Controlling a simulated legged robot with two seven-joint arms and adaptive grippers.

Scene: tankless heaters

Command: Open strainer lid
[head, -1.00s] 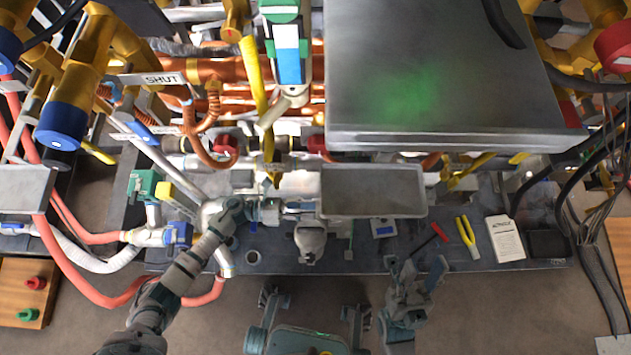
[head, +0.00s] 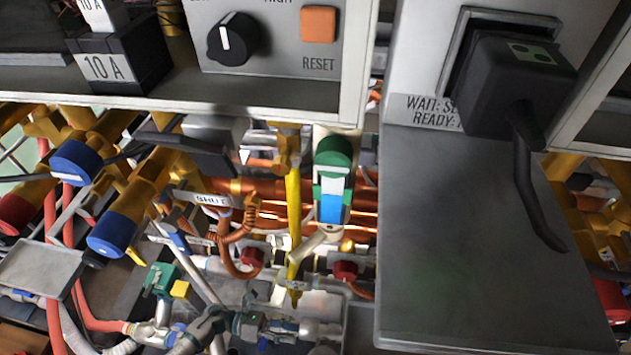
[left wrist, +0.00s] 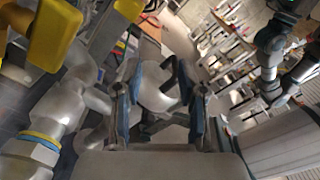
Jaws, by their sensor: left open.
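My left gripper (head: 268,325) is at the bottom of the head view, beside the pale pipe fittings. In the left wrist view its two fingers (left wrist: 160,108) are apart. A pale grey rounded fitting (left wrist: 160,88) with dark loop-like parts behind it shows between them. I cannot tell whether the fingers touch it, or whether it is the strainer lid. A larger pale grey pipe body (left wrist: 62,100) with a blue and yellow ring stands left of the fingers. No strainer lid can be made out in the head view. My right gripper is out of view.
A yellow lever (head: 294,230) hangs above and right of the left gripper. A green and yellow valve actuator (head: 163,280) is at its left. A large grey box (head: 480,250) fills the right side. A control panel with a RESET button (head: 318,24) spans the top.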

